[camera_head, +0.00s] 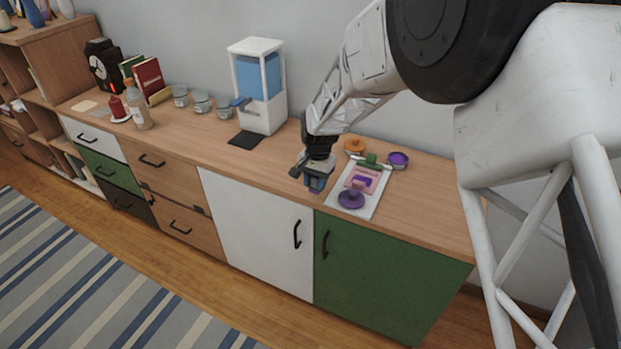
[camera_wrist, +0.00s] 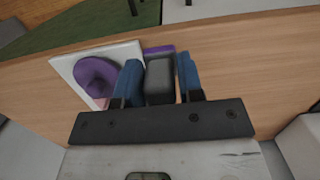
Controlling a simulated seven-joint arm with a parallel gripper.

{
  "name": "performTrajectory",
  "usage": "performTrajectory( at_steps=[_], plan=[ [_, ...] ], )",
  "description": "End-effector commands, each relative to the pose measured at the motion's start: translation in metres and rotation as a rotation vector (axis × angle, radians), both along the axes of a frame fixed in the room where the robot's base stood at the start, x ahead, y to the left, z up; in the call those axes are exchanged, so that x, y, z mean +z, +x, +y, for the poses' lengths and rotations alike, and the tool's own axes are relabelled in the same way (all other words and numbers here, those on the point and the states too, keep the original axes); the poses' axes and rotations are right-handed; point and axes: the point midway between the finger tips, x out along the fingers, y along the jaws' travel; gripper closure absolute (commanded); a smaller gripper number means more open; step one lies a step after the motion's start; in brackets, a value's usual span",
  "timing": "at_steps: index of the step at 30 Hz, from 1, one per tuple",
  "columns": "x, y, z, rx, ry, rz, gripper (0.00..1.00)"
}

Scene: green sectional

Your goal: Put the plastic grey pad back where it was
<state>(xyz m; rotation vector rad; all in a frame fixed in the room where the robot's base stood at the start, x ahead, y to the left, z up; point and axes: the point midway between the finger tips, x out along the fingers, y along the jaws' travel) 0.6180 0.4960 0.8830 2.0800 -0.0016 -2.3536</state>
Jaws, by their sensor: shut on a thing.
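My gripper (camera_wrist: 160,82) is shut on a small grey block with a purple edge, which I take to be the grey pad (camera_wrist: 160,80). The pad sits between the two blue fingers in the wrist view. In the head view my gripper (camera_head: 316,184) is low near the front edge of the wooden cabinet top (camera_head: 210,150), just left of a white clipboard. The pad is mostly hidden by the fingers there, and I cannot tell whether it touches the top.
The white clipboard (camera_head: 372,207) has a green clip and carries a purple knobbed thing (camera_head: 351,199) and a pink piece (camera_head: 358,185). Orange (camera_head: 355,146) and purple (camera_head: 398,160) round items stand behind. A water dispenser (camera_head: 259,88) stands left.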

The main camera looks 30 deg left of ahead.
Motion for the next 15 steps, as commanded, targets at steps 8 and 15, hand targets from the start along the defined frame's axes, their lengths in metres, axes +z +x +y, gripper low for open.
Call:
performTrajectory(
  at_steps=[8,15],
  plan=[
    [-0.004,0.032,0.025,0.000,0.000,0.000,0.89],
    [-0.005,0.047,0.038,0.000,0.001,-0.001,0.89]
  ],
)
